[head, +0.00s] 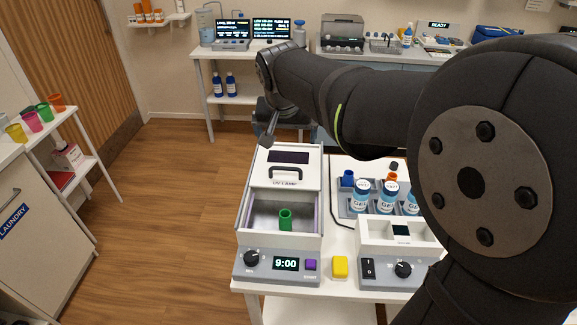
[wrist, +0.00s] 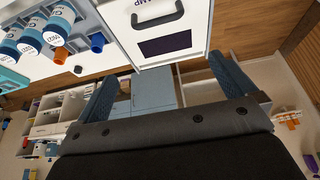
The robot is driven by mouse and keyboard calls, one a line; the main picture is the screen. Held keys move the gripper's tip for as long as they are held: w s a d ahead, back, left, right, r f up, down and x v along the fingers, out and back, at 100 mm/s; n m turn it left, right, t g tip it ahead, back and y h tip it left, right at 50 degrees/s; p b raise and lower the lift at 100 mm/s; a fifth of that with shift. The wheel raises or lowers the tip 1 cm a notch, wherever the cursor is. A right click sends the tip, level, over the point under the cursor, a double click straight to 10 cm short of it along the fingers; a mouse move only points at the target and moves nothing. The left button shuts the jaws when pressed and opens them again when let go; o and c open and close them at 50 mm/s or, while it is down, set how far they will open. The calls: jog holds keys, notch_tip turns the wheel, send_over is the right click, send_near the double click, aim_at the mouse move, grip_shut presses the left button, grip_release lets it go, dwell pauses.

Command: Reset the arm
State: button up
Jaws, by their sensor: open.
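My gripper (head: 270,128) hangs behind the far end of the UV lamp box in the head view, partly hidden by my own arm. In the wrist view my gripper (wrist: 163,66) has its two blue-padded fingers wide apart with nothing between them. The white UV lamp box (head: 241,215) stands at the front of the table, and its lid (head: 286,170) with a dark handle sits toward the back. A green cup (head: 285,220) stands inside the box's open front. The lid also shows at the top of the wrist view (wrist: 128,22).
A second device (head: 375,233) and a yellow block (head: 340,267) are in front. A side shelf (head: 70,130) stands left; floor between is clear.

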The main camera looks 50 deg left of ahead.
jog(key=shift+v, duration=1.55)
